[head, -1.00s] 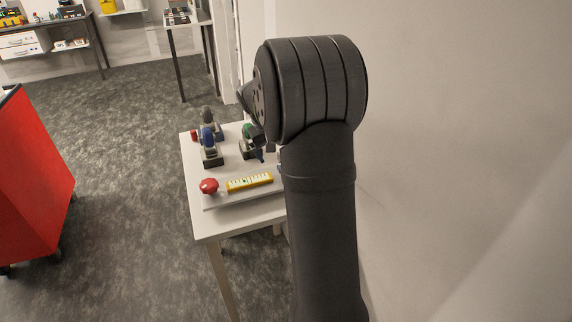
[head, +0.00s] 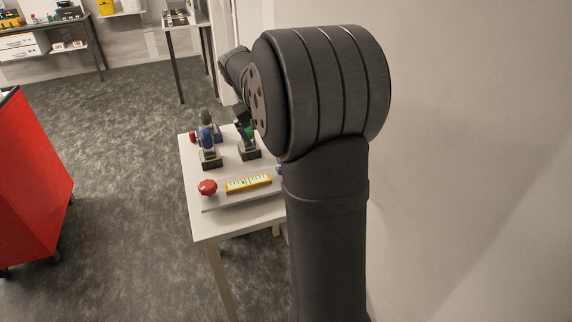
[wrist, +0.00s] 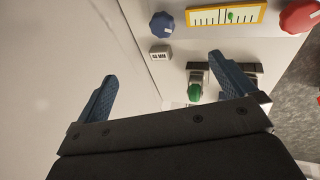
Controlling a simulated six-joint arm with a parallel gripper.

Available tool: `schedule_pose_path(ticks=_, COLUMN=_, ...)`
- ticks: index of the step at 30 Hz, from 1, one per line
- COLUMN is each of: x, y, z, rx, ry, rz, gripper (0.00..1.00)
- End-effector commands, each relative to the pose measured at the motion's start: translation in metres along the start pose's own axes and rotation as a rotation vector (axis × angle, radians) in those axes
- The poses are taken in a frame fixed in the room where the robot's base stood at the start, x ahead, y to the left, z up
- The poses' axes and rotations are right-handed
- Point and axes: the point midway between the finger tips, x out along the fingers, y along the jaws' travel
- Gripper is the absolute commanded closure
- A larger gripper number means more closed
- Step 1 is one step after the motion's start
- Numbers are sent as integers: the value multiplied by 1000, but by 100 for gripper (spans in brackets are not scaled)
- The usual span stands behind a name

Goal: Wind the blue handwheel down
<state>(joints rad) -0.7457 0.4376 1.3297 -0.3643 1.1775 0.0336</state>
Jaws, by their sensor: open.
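The blue handwheel (wrist: 163,25) is a faceted blue knob at the top of the wrist view, left of a yellow scale (wrist: 226,16) with a green marker. In the head view only a sliver of the handwheel (head: 279,169) shows beside my arm.
A red knob (head: 208,187) stands at the scale's other end. A green-handled device (wrist: 195,92) shows between the fingers, near the right one. A blue-topped device (head: 207,138) and a red cylinder (head: 193,137) stand farther back on the white table (head: 220,222). A wall is close at right.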

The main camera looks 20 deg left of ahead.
Motion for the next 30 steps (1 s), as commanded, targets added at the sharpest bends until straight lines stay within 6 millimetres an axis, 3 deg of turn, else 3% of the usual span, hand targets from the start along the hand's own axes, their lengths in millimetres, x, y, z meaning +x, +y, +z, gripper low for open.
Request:
schedule_pose_path(ticks=10, x=-6, y=0, z=0, rx=0, ry=1, rz=0, gripper=0)
schedule_pose_path(ticks=14, x=-6, y=0, z=0, rx=0, ry=1, rz=0, gripper=26)
schedule_pose_path(ticks=18, x=-4, y=3, z=2, rx=-5, ry=-1, rz=-12, gripper=28)
schedule_pose_path(ticks=30, x=26, y=58, z=33, rx=-102, ry=142, rz=-344, gripper=28)
